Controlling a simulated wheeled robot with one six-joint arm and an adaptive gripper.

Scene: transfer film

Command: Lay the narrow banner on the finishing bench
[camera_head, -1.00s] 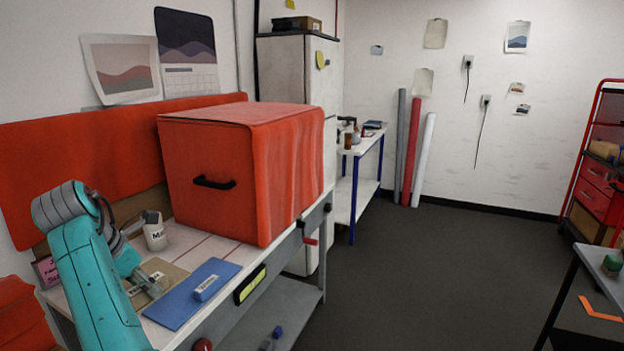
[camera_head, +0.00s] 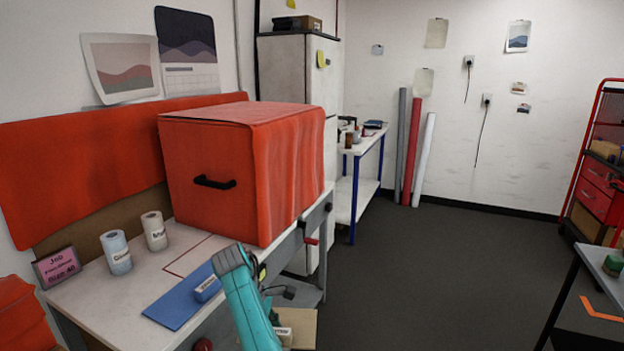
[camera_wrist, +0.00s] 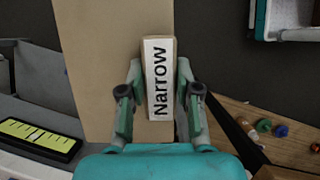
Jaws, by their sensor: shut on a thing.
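The narrow banner is a flat tan sheet (camera_head: 304,322) with a white block labelled "Narrow" (camera_wrist: 159,80) on top. In the wrist view the sheet (camera_wrist: 95,60) runs under the block and out of the top of the picture. My gripper (camera_wrist: 160,94) is shut on the block, one finger on each side. In the head view my gripper (camera_head: 280,318) holds the banner off the front edge of the left workbench (camera_head: 120,290), over the floor side, partly hidden by my arm. I cannot tell which surface is the finishing bench.
A blue sheet (camera_head: 178,309) with a white-blue block lies on the left workbench, near two labelled rolls (camera_head: 118,252) and a large red box (camera_head: 235,175). A white table (camera_head: 365,146) stands at the back. A dark-legged table (camera_head: 590,262) stands at right. Floor between is clear.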

